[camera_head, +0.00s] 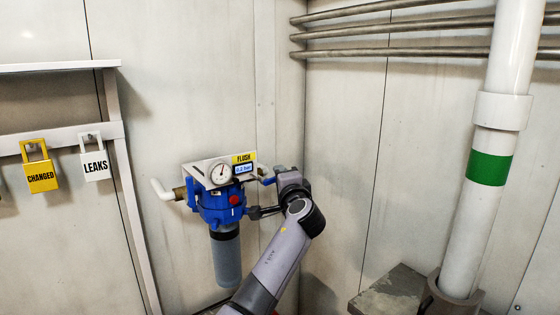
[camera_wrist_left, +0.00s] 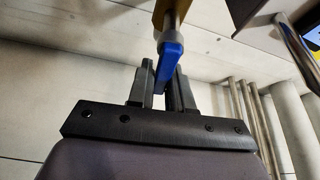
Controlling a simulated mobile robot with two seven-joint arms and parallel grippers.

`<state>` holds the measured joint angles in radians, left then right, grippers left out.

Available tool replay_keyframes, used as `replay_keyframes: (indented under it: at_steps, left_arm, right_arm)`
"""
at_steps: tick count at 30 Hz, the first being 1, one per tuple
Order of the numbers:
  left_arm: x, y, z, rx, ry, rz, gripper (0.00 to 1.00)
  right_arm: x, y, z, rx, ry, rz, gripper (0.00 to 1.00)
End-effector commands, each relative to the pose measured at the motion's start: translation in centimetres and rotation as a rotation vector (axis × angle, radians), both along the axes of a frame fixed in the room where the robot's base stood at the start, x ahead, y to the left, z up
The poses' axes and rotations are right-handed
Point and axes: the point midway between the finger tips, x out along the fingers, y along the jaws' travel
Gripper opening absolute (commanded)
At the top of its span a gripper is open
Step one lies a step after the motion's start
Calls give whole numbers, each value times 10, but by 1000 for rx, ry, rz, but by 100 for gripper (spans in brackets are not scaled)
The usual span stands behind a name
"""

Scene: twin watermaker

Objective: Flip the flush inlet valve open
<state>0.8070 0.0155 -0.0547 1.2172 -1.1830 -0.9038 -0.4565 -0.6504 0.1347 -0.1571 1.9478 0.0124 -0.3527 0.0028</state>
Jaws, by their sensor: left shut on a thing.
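The flush inlet valve's blue handle (camera_wrist_left: 171,62) hangs from a metal stem and brass-coloured body (camera_wrist_left: 170,14) in the left wrist view. My left gripper (camera_wrist_left: 163,84) has its two dark fingers on either side of the handle's lower end and is shut on it. In the head view, a bit of the blue handle (camera_head: 268,181) shows at the right of the blue filter unit (camera_head: 222,205), beside my left wrist. My wrist hides part of the valve there. My right gripper is not in view.
The unit carries a round gauge (camera_head: 221,173), a yellow FLUSH label (camera_head: 243,158) and a small display. Yellow (camera_head: 41,177) and white (camera_head: 95,166) padlock-shaped tags hang at left. A white pipe (camera_head: 491,170) with a green band stands at right. Wall pipes (camera_head: 400,33) run above.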

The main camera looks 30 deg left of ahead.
Motion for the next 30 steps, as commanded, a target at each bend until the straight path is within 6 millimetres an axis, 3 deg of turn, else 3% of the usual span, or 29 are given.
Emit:
replay_keyframes:
  at_steps: [6, 24, 25, 30]
  left_arm:
    - [1, -1, -2, 33, 78, -1, 0]
    - [0, -1, -6, 48, 113, -1, 0]
    - [0, -1, -6, 48, 113, -1, 26]
    - [0, -1, -6, 47, 112, 0, 26]
  right_arm:
    - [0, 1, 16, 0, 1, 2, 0]
    - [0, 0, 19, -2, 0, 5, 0]
    - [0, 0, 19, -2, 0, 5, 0]
    - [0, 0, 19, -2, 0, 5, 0]
